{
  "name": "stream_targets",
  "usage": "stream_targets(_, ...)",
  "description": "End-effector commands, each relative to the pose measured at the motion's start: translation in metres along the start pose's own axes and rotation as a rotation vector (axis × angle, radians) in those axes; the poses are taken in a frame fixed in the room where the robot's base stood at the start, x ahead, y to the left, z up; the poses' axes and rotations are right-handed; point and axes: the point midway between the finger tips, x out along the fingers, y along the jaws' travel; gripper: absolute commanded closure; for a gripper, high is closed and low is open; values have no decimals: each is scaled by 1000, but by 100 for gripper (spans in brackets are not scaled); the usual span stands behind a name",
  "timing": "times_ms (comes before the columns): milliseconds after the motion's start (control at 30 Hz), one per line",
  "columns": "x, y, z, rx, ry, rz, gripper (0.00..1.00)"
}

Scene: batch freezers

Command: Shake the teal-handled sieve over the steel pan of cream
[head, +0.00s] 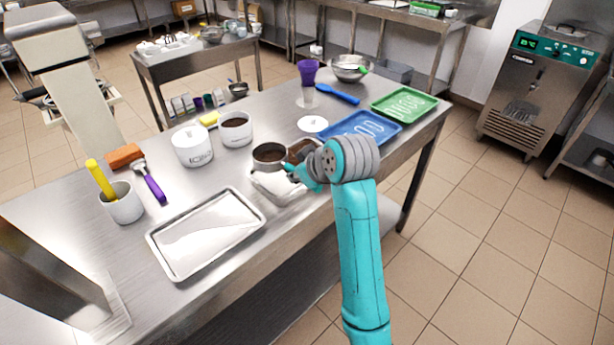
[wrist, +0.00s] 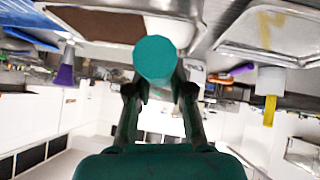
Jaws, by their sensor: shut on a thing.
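My gripper (head: 296,173) is shut on the teal handle of the sieve (head: 269,153). The sieve's round steel hoop, with dark brown powder in it, is held above the left part of the steel pan of cream (head: 284,192). The pan shows white cream at its near left and a brown layer at its far right, partly hidden by my gripper and the sieve. In the wrist view my gripper's fingers (wrist: 157,88) close on the handle (wrist: 155,60), seen end-on. The pan (wrist: 75,32) shows beyond it, mostly brown with a white part.
An empty steel tray (head: 160,240) lies left of the pan. Two white tubs (head: 192,148) (head: 238,133) stand behind it, one with brown contents. A blue tray (head: 350,137) and a green tray (head: 404,105) lie to the right. A white pot (head: 122,208) holds a yellow-handled tool.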

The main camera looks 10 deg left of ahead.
Motion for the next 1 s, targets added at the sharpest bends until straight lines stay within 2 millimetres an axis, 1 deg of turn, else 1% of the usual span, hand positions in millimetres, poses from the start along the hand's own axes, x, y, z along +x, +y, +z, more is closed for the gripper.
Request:
stream_targets(33, 4, 0, -6, -1, 2, 0, 100)
stream_targets(133, 6, 1, -7, 0, 2, 1, 100)
stream_targets(267, -3, 1, 2, 1, 2, 2, 100)
stream_targets(400, -16, 1, 15, 2, 2, 3, 100)
stream_targets(467, -19, 1, 18, 1, 2, 2, 100)
stream_targets(567, -16, 0, 15, 0, 2, 0, 100)
stream_targets(833, 6, 0, -7, 0, 2, 0, 100)
stream_targets(933, 4, 1, -5, 1, 2, 2, 100)
stream_targets(1000, -1, 1, 0, 1, 2, 2, 100)
